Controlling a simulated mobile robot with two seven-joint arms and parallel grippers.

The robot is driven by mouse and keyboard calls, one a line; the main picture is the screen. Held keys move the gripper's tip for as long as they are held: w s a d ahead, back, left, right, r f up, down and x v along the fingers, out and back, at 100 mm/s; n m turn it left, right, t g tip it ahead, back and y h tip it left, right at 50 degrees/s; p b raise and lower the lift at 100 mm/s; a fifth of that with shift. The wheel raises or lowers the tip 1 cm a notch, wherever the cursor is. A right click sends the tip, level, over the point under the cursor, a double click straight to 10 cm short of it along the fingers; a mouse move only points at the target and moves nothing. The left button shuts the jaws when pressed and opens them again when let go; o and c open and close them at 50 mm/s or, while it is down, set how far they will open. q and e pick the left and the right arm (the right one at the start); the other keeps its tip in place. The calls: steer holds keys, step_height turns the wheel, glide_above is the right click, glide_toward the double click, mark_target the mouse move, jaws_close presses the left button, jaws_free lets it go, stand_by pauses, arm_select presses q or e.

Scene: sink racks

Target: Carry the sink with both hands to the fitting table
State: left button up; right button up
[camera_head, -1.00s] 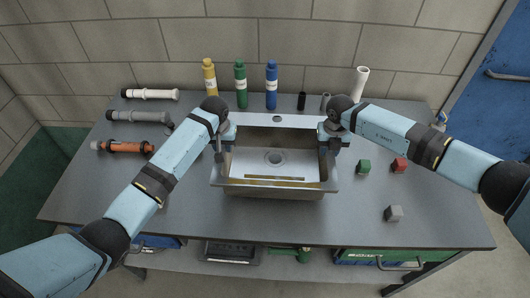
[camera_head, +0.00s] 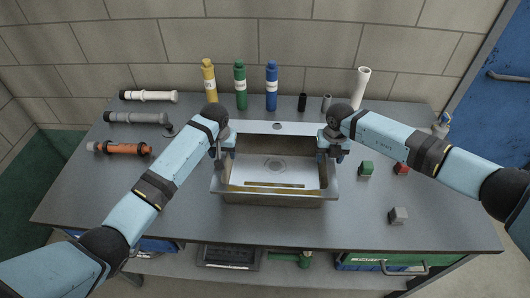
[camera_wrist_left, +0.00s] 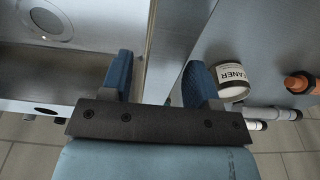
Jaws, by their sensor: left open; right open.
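The grey metal sink (camera_head: 275,196) stands at the middle of the table (camera_head: 140,210), its open basin and drain facing up. My left gripper (camera_head: 221,152) is at the sink's left side rim. In the left wrist view, my left gripper's two blue fingers (camera_wrist_left: 158,80) are apart, one on each side of the sink's rim and side wall (camera_wrist_left: 150,45). My right gripper (camera_head: 334,154) is at the right side rim, and its jaws are open. The sink's underside and its contact with the table are hidden.
Yellow (camera_head: 209,80), green (camera_head: 240,85) and blue (camera_head: 272,85) bottles stand behind the sink. Several pipes, including an orange one (camera_head: 122,149), lie at left. Green (camera_head: 366,168), red (camera_head: 401,168) and grey (camera_head: 398,215) blocks lie at right. The table front is clear.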

steer(key=shift+r, duration=0.1)
arm_select(q)
step_height(320, 180, up, 12)
steer(key=s, duration=0.1)
steer(key=shift+s, duration=0.25)
arm_select(e)
step_height(320, 180, up, 12)
arm_select(q)
steer(key=shift+f, duration=0.1)
stand_by(0.4)
